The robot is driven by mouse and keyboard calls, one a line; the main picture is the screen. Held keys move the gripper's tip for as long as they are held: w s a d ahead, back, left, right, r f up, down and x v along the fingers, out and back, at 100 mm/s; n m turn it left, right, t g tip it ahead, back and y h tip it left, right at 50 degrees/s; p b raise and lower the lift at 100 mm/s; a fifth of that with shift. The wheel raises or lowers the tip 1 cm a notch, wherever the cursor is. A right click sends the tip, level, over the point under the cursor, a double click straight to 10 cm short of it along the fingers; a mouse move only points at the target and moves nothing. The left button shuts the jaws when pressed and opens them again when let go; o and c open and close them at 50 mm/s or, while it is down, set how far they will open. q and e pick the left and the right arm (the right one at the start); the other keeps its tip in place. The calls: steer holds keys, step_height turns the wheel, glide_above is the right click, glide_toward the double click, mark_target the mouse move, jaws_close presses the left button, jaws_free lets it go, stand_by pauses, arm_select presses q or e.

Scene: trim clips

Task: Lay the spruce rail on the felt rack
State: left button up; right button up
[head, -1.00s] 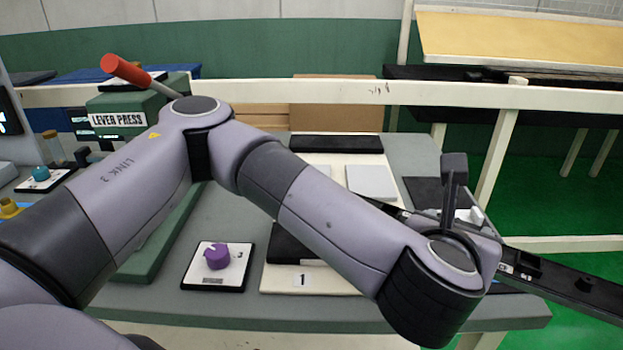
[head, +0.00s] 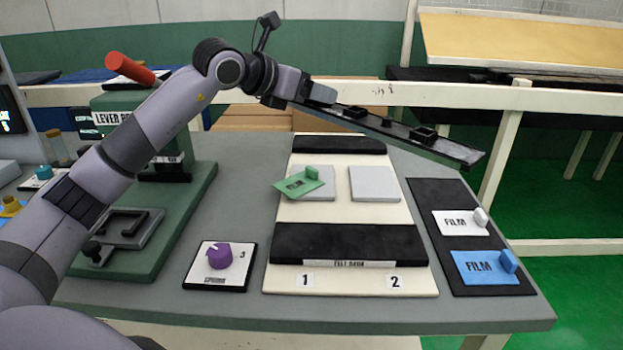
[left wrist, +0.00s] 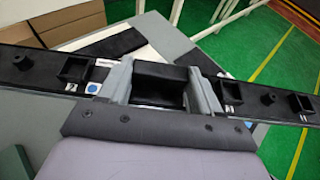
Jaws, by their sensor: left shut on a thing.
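The spruce rail (head: 395,128) is a long, dark bar with small raised blocks on top. My left gripper (head: 318,95) is shut on it near its left end as seen in the head view. The rail is in the air, over the back right of the bench, sloping down to the right in the picture. In the left wrist view the fingers (left wrist: 158,85) clasp a black block on the rail (left wrist: 265,100). The felt rack (head: 340,212) is a cream board with black strips at back and front; no rail lies on it. My right gripper is not in view.
A green card (head: 298,184) lies askew on the left grey pad; the right grey pad (head: 374,184) is bare. A tray (head: 437,199) with white and blue FILM cards is at right. A purple knob (head: 219,256) and the lever press (head: 118,118) stand left.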

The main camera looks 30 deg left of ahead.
arm_select(q)
steer(key=shift+a+f, duration=0.3)
steer(key=shift+a, duration=0.5)
steer(key=shift+f, duration=9.45)
steer(key=o, duration=1.3)
steer(key=shift+s, duration=0.1)
